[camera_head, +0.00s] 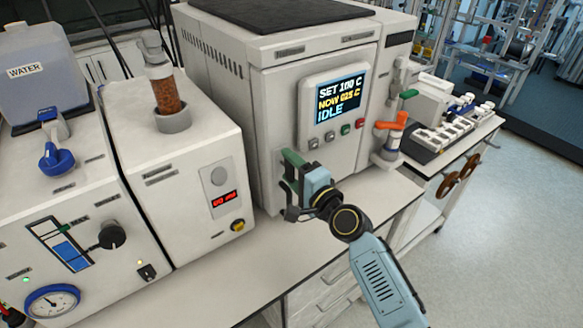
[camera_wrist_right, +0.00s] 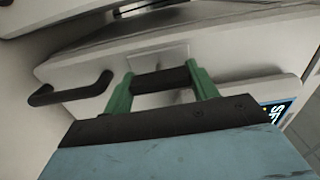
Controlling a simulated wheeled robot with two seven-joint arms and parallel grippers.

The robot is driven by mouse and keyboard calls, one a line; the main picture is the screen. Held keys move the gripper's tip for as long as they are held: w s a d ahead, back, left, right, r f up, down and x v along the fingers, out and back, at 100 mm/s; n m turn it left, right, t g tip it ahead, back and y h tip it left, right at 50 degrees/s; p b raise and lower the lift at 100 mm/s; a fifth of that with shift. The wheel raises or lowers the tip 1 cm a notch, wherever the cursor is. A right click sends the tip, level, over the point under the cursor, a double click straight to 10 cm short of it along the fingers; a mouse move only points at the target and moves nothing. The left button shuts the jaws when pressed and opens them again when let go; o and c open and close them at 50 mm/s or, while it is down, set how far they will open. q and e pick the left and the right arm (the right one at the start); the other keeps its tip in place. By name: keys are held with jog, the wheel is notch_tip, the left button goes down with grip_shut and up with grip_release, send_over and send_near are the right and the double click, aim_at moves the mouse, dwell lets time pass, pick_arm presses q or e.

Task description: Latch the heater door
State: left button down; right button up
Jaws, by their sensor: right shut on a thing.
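The heater is the white box with a display (camera_head: 341,100) reading SET 100 C and IDLE. Its front door (camera_head: 277,105) looks flush with the body in the head view, though I cannot tell whether a thin gap remains. My right gripper (camera_head: 293,172) is at the lower left of this front, hiding what it holds there. In the right wrist view, its green fingers (camera_wrist_right: 162,80) are shut on a short dark bar (camera_wrist_right: 160,79), likely the latch, in front of a pale plate. A black curved handle (camera_wrist_right: 72,93) is just left of the fingers. My left gripper is not in view.
A white unit with a red display (camera_head: 224,198) and a brown-filled column (camera_head: 167,90) stands left of the heater. An orange-handled valve (camera_head: 391,122) is close on its right. The white bench top (camera_head: 255,262) in front is clear.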

dwell(0.6)
jog(key=o, duration=1)
jog(key=v, duration=1.3)
jog(key=shift+s, duration=0.2)
jog(key=shift+d, duration=0.15)
